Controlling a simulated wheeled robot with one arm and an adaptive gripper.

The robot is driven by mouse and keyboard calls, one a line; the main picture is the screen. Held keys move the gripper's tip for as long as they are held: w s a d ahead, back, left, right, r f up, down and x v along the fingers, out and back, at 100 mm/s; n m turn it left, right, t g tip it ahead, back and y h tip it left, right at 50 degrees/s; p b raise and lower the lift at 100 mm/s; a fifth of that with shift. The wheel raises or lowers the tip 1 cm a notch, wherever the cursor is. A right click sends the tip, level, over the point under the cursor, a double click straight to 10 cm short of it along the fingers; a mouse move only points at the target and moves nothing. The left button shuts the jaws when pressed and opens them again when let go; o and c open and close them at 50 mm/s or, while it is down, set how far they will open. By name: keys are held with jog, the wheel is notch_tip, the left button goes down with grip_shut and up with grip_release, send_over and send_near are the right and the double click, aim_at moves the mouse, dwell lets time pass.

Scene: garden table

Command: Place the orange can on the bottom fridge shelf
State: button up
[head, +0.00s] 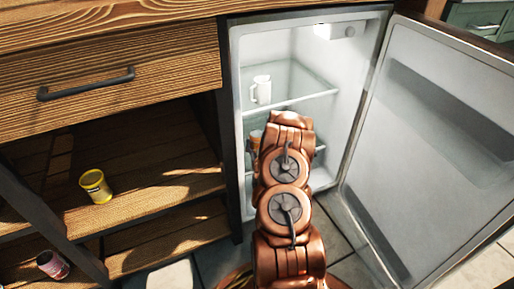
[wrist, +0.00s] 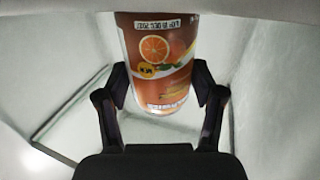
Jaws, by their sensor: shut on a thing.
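The orange can (wrist: 163,72) fills the middle of the wrist view, with an orange-slice picture on its side. My gripper (wrist: 165,90) is shut on it, one black finger on each side. In the head view a small part of the can (head: 255,136) shows inside the open fridge (head: 236,90), left of my copper-coloured arm. My arm reaches into the fridge and hides my gripper and much of the lower inside. The fridge has a glass shelf (head: 312,90) higher up and another edge lower down. Whether the can touches a shelf cannot be told.
A white mug (head: 261,89) stands on the upper glass shelf. The fridge door (head: 425,140) is open to the right. A yellow can (head: 96,186) stands on the wooden shelf at left, and a dark red can (head: 53,264) is lower left.

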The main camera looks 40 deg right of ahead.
jog(key=shift+f, duration=0.15)
jog(key=o, duration=1.5)
jog(key=p+v, duration=0.1)
jog(key=v, duration=1.1)
jog(key=shift+p, duration=0.4)
